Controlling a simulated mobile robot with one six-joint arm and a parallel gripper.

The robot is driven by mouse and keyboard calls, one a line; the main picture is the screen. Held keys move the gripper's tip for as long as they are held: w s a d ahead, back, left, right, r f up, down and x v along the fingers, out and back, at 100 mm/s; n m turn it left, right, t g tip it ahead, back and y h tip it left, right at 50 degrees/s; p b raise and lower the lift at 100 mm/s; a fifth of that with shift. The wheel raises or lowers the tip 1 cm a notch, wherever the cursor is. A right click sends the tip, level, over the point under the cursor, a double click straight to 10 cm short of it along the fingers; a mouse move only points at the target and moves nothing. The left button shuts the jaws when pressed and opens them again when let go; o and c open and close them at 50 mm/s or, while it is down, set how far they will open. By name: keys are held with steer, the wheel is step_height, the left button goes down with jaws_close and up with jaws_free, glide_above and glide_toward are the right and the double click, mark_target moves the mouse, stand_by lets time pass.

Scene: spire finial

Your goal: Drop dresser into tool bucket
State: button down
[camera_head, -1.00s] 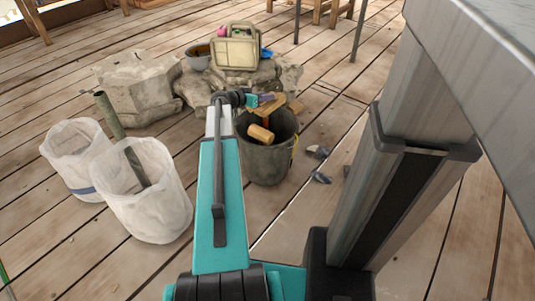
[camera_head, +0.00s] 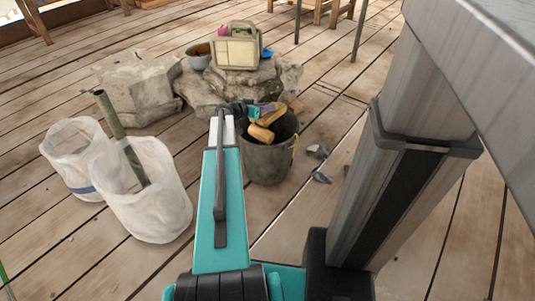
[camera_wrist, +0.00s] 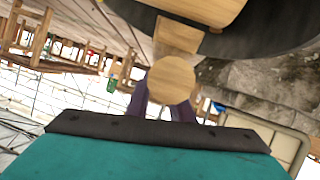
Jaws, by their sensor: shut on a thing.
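The dresser (camera_head: 274,114) is a pale wooden tool, tilted at the mouth of the dark grey tool bucket (camera_head: 266,166). My gripper (camera_head: 264,109) is over the back left of the bucket's mouth, shut on the dresser. In the wrist view, the dresser's round wooden end (camera_wrist: 171,82) shows just beyond the purple fingers (camera_wrist: 165,110), and the dark bucket rim (camera_wrist: 240,42) curves behind it. A wooden mallet (camera_head: 261,133) with a cylindrical head sits in the bucket, close below the dresser. Whether the two touch, I cannot tell.
Two white sacks (camera_head: 147,205) stand left of my arm, with a dark green tube (camera_head: 110,115) rising from them. Stone blocks (camera_head: 135,85) lie behind, with a beige case (camera_head: 236,53) and grey bowl (camera_head: 199,57) on top. Grey scraps (camera_head: 320,177) lie right of the bucket.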

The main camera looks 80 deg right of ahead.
steer(key=c, duration=1.5)
jaws_free()
steer(key=shift+a, duration=0.15)
steer(key=p+v, duration=0.2)
steer(key=v, duration=1.1)
steer(key=shift+w+a+r+p, duration=0.15)
steer(key=shift+w+a+p, duration=0.1)
steer(key=shift+p, duration=0.15)
steer(key=shift+s, duration=0.1)
